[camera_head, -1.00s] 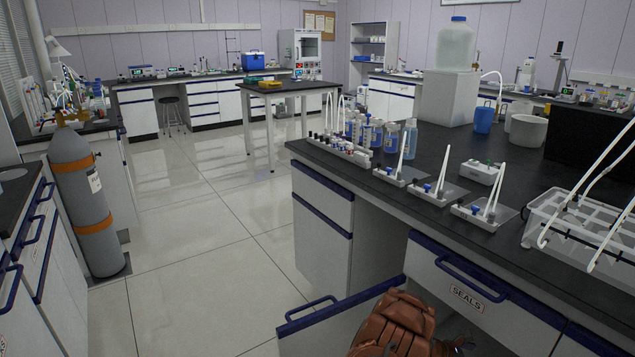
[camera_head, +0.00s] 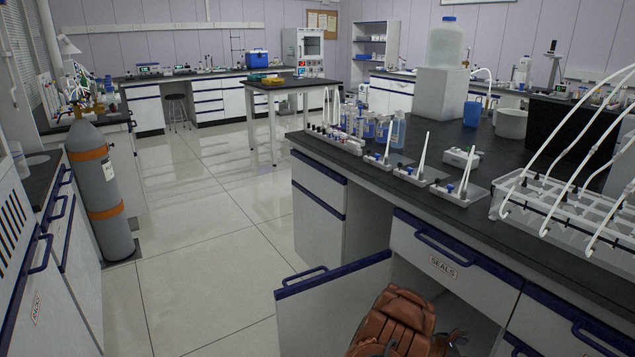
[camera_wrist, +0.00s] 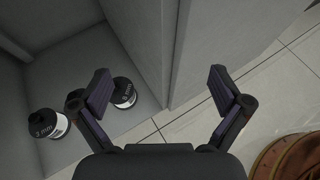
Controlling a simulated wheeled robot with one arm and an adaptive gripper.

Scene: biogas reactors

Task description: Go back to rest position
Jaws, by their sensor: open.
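My gripper (camera_wrist: 160,88) is open and empty in the wrist view, its two dark fingers spread apart. It points down into or over an open cabinet, with a grey panel edge (camera_wrist: 168,70) between the fingers. None is touched as far as I can see. In the head view the open cabinet door (camera_head: 330,290) stands out from the bench, and the cabinet inside is mostly hidden.
The drawer marked SEALS (camera_head: 442,262) is shut above the opening. The black bench (camera_head: 480,150) carries a tube rack (camera_head: 560,215), small stands and bottles. A grey gas cylinder (camera_head: 100,190) stands at the left before cabinets (camera_head: 45,260). The tiled floor (camera_head: 200,240) between is clear.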

